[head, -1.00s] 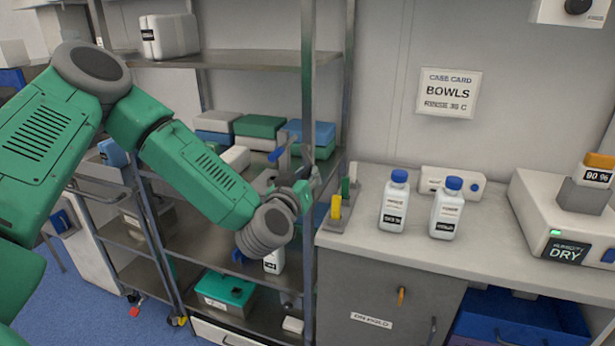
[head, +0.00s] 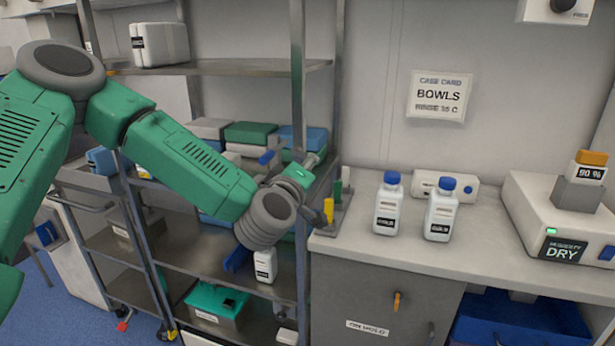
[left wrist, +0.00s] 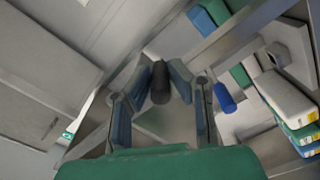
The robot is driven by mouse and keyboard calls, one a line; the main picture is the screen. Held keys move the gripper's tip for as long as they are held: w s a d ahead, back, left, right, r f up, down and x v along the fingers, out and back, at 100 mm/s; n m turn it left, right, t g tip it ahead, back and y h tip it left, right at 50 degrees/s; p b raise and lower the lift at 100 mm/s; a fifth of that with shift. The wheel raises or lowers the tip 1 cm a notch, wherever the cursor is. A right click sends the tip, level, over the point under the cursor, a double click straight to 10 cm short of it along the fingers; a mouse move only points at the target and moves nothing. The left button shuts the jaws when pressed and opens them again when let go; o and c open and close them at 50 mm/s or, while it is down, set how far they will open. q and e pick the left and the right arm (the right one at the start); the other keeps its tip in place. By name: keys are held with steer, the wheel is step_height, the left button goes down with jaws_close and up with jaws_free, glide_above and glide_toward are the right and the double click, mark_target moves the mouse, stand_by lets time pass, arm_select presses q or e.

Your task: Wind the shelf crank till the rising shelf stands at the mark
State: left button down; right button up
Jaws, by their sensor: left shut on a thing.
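My left gripper (head: 312,162) reaches in from the left to the right-hand post of the metal rack, near the bench's left end. In the left wrist view its fingers (left wrist: 161,80) are shut on a dark cylindrical grip, which I take as the crank handle (left wrist: 160,88). The crank's arm and hub are mostly hidden by my gripper in the head view. Rack shelves show: an upper one (head: 230,68) and a lower one (head: 205,268). I cannot tell which is the rising shelf, nor make out its mark. My right gripper is not in view.
Yellow, green and white upright pieces (head: 328,210) stand at the bench's left edge, close to my gripper. Two blue-capped bottles (head: 388,205) stand on the bench (head: 405,258). Stacked boxes (head: 250,132) sit on the rack behind my forearm. A blue knob (left wrist: 225,97) shows beside the fingers.

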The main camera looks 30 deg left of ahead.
arm_select(q)
step_height(320, 180, up, 2)
steer(key=n+b, duration=0.2)
steer(key=n, duration=0.3)
steer(key=shift+a+n, duration=0.1)
steer(key=shift+n, duration=0.2)
stand_by(0.3)
steer(key=c, duration=1.5)
jaws_free()
steer(key=shift+s, duration=0.1)
steer(key=shift+a, duration=0.2)
steer(key=v, duration=0.7)
steer(key=shift+s+f, duration=0.1)
steer(key=shift+s, duration=0.15)
